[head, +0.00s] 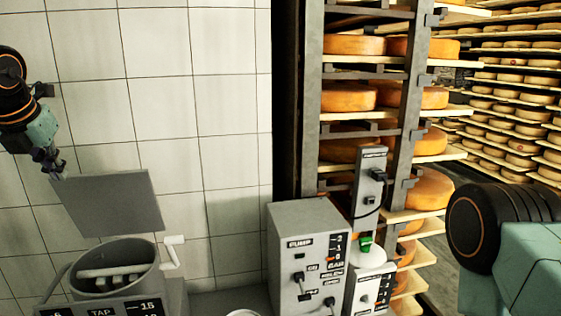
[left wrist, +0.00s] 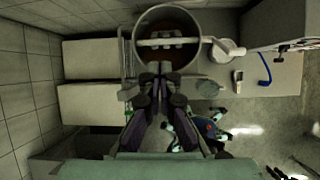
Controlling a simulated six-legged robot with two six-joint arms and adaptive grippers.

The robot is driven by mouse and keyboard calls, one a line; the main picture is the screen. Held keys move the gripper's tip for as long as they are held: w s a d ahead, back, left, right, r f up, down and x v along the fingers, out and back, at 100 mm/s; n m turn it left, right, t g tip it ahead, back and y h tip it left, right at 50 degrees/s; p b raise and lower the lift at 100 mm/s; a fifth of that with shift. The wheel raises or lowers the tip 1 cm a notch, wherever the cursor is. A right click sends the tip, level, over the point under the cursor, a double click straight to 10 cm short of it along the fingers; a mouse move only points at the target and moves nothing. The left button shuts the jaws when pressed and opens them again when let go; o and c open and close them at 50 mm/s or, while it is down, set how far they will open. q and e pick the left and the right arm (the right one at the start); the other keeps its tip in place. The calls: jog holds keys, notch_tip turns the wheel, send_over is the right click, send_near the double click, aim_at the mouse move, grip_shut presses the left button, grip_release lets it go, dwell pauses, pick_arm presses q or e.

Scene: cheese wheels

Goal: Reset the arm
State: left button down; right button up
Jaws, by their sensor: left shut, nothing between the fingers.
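My left gripper (head: 57,172) is at the left of the head view, on the arm that comes in from the left edge. Its fingers are shut and hold nothing. The fingertips appear near the upper left corner of a grey square panel (head: 110,205); I cannot tell whether they touch it. In the left wrist view the gripper's dark fingers (left wrist: 160,70) point at the round metal vat (left wrist: 197,25). My right arm shows at the right of the head view, but its gripper is out of view.
The open vat (head: 155,262) has a white bar inside and a white crank (head: 173,250) at its right. A grey pump box (head: 308,258) stands right of it. Wooden shelves (head: 362,59) carry orange cheese wheels (head: 347,97). The tiled wall (head: 165,70) is bare.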

pick_arm(q)
jog(key=s+f+m+g+y, duration=0.1)
jog(key=s+f+m+y, duration=0.15)
jog(key=f+m, duration=0.55)
jog(key=s+f+m+g+y, duration=0.2)
jog(key=f+m+y, duration=0.15)
jog(key=f, duration=0.95)
jog(key=s+d+f+m+t+h, duration=0.1)
jog(key=s+d+f+m, duration=0.25)
jog(key=f+m, duration=0.25)
jog(key=s+d+f+m, duration=0.2)
jog(key=s+f+m, duration=0.2)
jog(key=f+m, duration=0.2)
jog(key=s+d+f+m+g+h, duration=0.1)
jog(key=s+d+f+m+h, duration=0.1)
jog(key=s+d+f+m, duration=0.5)
jog(key=s+d+f+m+g+h, duration=0.2)
jog(key=s+d+m+h, duration=0.15)
jog(key=s, duration=0.75)
jog(key=s+d+f+m+g+h, duration=0.1)
jog(key=s+d+f+m+h, duration=0.1)
jog(key=s+d+f+m, duration=0.5)
notch_tip(320, 180, down, 22)
jog(key=a+n+b, duration=0.1)
jog(key=n+b, duration=0.2)
jog(key=b, duration=2.2)
jog(key=shift+s+a+f+y, duration=0.15)
jog(key=shift+s+y, duration=0.2)
jog(key=shift+s, duration=0.05)
